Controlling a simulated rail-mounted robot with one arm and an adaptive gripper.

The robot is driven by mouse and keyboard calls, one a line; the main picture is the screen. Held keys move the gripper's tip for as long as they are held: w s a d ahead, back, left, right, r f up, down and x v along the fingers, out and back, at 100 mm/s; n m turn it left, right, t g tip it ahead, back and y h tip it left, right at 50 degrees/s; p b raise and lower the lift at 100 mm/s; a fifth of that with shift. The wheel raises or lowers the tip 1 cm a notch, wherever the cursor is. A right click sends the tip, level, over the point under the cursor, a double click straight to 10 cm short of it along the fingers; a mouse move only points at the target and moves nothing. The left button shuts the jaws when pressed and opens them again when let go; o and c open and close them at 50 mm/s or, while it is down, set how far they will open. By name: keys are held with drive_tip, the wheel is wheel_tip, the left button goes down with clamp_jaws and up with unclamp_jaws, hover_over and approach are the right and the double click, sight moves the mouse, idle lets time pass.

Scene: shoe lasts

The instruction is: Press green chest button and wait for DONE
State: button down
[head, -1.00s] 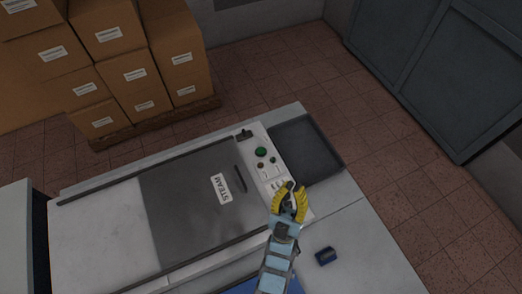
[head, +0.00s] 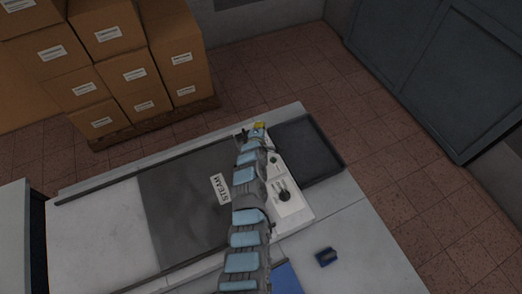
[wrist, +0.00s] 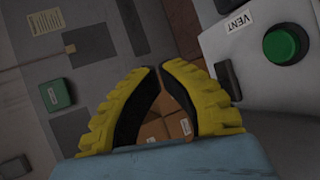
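A round green button (wrist: 281,45) in a black collar shows at the right of the wrist view, on a white panel (wrist: 245,60) with a VENT label. In the head view my arm hides that button on the panel (head: 295,207). A square green button (wrist: 57,94) sits on a grey surface at the left of the wrist view. I cannot tell which button is the chest's. My yellow gripper (wrist: 160,69) is shut and empty, its tips together between the two buttons. In the head view it (head: 260,126) is at the panel's far end. No DONE sign is readable.
Stacked cartons (head: 125,70) stand behind on a pallet. Floor at the right is clear.

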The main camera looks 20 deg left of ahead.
drive_tip(key=n+g+h, duration=0.1)
drive_tip(key=f+n+g+h, duration=0.1)
drive_tip(key=h, duration=0.1)
drive_tip(key=n+g+h, duration=0.1)
drive_tip(key=shift+s+d+f, duration=0.2)
drive_tip(key=shift+s, duration=0.2)
drive_tip(key=shift+f, duration=0.1)
wheel_tip(320, 180, down, 9)
drive_tip(key=b, duration=0.8)
idle(1.3)
drive_tip(key=shift+f, duration=0.3)
